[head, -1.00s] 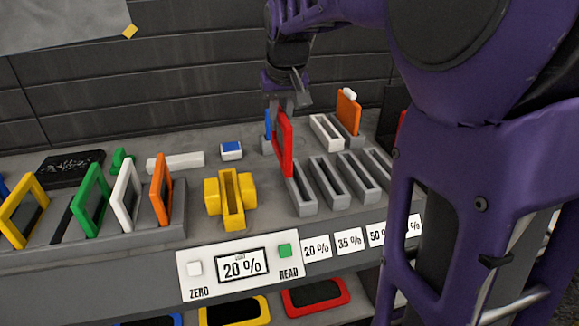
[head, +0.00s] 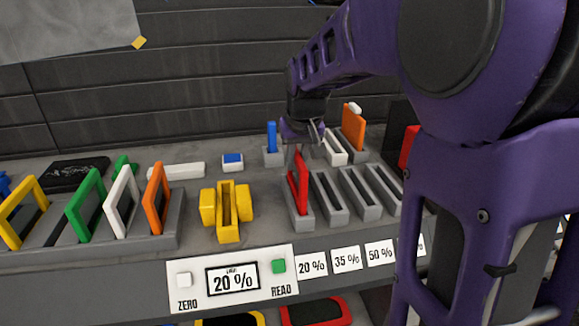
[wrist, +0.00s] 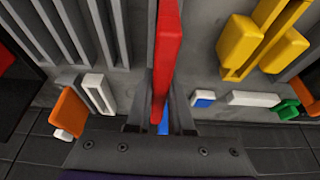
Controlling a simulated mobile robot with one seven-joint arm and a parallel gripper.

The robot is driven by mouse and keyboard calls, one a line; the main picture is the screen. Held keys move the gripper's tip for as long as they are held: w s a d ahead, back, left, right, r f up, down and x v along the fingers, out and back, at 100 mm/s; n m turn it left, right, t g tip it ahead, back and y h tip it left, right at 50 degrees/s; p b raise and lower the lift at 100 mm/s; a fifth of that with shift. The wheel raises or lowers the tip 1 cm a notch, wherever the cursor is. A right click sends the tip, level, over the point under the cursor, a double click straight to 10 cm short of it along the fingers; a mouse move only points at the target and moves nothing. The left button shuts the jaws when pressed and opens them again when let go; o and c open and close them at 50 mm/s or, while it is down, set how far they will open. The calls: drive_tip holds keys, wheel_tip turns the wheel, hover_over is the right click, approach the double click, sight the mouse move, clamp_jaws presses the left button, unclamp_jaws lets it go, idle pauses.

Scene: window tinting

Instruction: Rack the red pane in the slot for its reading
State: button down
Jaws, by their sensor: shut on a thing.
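The red pane (head: 299,188) stands upright at the leftmost grey slot (head: 300,222), above the 20 % label (head: 312,265). Its lower edge looks to be within the slot; the depth cannot be told. My gripper (head: 301,148) is shut on the pane's top edge. The wrist view shows the red pane (wrist: 167,55) edge-on between the fingers. The meter (head: 232,280) reads 20 %, with a white ZERO button (head: 184,279) and a green READ button (head: 279,265). The yellow reader stand (head: 228,215) is empty.
Empty grey slots (head: 360,195) stand to the right, labelled 35 % (head: 346,259) and 50 % (head: 380,253); a further label is partly hidden by my arm. Behind are a blue pane (head: 271,136) and an orange pane (head: 353,128). Framed panes (head: 122,200) stand at left.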

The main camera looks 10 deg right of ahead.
drive_tip(key=shift+f, duration=1.2)
drive_tip(key=shift+f+b, duration=0.2)
drive_tip(key=shift+b, duration=0.1)
drive_tip(key=c, duration=0.8)
unclamp_jaws()
drive_tip(key=shift+r, duration=0.1)
drive_tip(key=shift+r+p, duration=0.3)
drive_tip(key=p+v, duration=0.7)
drive_tip(key=v, duration=0.4)
drive_tip(key=shift+s+r, duration=0.15)
drive_tip(key=shift+r, duration=0.15)
